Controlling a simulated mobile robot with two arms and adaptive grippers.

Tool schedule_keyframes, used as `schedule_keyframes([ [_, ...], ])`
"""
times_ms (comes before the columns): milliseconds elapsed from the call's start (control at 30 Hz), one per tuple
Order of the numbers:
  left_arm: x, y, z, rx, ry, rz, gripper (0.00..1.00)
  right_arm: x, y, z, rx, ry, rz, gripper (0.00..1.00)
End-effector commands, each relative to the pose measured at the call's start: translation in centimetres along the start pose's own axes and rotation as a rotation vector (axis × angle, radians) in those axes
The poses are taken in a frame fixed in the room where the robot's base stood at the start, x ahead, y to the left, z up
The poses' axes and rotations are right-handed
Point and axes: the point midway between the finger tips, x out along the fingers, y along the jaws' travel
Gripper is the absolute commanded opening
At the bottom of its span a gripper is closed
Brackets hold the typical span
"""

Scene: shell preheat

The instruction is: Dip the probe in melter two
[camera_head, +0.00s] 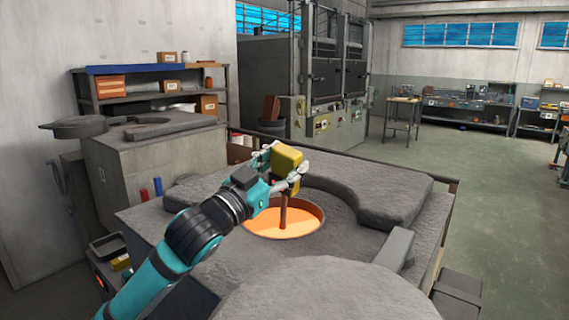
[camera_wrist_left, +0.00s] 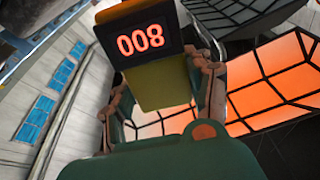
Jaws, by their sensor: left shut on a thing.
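A yellow probe unit (camera_head: 287,159) with a dark rod (camera_head: 283,212) is held upright over a melter (camera_head: 345,205). My left gripper (camera_head: 281,170) is shut on the yellow unit. The rod reaches down into the round opening, where orange glowing melt (camera_head: 297,220) shows; I cannot tell whether its tip is under the surface. In the left wrist view the probe's display (camera_wrist_left: 141,42) shows red digits reading 008, between the two fingers of the gripper (camera_wrist_left: 160,92). No number shows on the melter. My right gripper is not in view.
Another grey melter block (camera_head: 150,160) stands at the left, with a round lid (camera_head: 75,127) swung aside. A large round slab (camera_head: 320,290) fills the near front. Shelves (camera_head: 150,90) and tall cabinets (camera_head: 330,75) stand behind. Floor (camera_head: 480,180) is clear at right.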

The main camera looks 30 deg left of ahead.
Motion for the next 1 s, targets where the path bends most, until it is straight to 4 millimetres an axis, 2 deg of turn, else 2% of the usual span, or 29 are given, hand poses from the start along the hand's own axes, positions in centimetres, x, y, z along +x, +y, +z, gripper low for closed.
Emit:
schedule_keyframes([
  [167,0.2,-0.2,-0.8,0.001,0.003,-0.001,0.20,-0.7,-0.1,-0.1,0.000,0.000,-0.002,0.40],
  [1000,2.5,-2.3,-8.7,0.001,0.003,-0.001,0.20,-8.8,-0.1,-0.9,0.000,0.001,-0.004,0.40],
])
